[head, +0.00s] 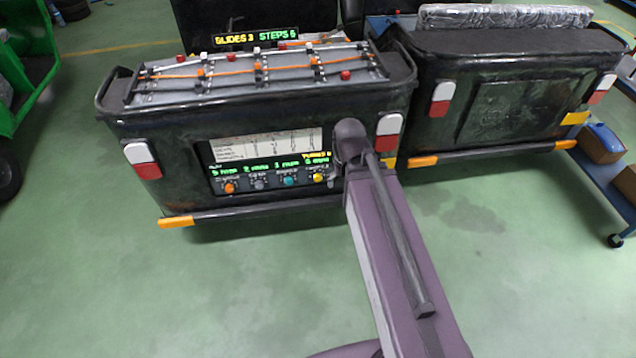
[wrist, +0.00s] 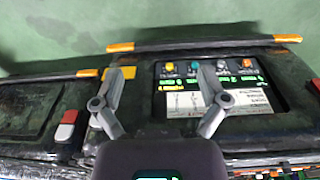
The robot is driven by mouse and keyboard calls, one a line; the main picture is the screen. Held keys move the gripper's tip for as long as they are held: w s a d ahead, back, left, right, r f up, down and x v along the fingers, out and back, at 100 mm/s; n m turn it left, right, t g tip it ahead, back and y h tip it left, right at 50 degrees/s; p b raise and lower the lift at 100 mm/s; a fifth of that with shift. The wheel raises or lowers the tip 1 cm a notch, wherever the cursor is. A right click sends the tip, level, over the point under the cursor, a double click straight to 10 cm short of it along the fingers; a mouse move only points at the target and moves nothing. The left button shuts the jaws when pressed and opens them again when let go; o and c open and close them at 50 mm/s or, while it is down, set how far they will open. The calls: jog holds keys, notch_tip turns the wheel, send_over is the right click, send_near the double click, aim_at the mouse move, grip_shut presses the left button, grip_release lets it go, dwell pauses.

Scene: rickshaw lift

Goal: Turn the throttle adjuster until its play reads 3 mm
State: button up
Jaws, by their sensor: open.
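The control panel (head: 268,162) on the rear of the near rickshaw carries a row of adjuster knobs. They are an orange knob (head: 229,187), a grey knob (head: 259,184), a teal knob (head: 289,181) and a yellow knob (head: 318,177). Green readings stand above them, but they and the labels are too blurred to read surely, so I cannot tell which is the throttle adjuster. In the wrist view the panel appears upside down, with the yellow knob (wrist: 169,67) between the fingers and the teal knob (wrist: 192,67) near the right finger. My gripper (wrist: 162,74) is open and empty.
A printed chart (head: 266,145) sits above the readings. A second rickshaw (head: 500,95) stands close on the right. A blue cart (head: 605,175) is at far right. Green floor in front is clear.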

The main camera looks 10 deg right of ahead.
jog(key=w+d+f+m+t+h+b, duration=0.1)
jog(key=w+f+t+b, duration=0.2)
jog(key=w+f+b, duration=0.55)
jog(key=w+d+f+m+t+b, duration=0.1)
jog(key=w+f+m+t+b, duration=0.2)
jog(key=f+b, duration=0.95)
jog(key=w+d+f+t+h+b, duration=0.1)
jog(key=w+f+t+b, duration=0.2)
jog(key=w+f+b, duration=0.75)
jog(key=t+y+b, duration=0.2)
jog(key=t+b, duration=0.6)
jog(key=b, duration=2.7)
send_near(318, 179)
jog(key=s, duration=0.3)
jog(key=shift+f+m, duration=0.3)
jog(key=shift+w+p, duration=0.1)
jog(key=shift+p, duration=0.2)
jog(key=w, duration=1.3)
jog(key=shift+w+d, duration=0.1)
jog(key=shift+w, duration=0.2)
jog(key=shift+c, duration=0.2)
jog(key=c, duration=1.1)
jog(key=shift+d, duration=0.15)
jog(key=shift+r, duration=0.1)
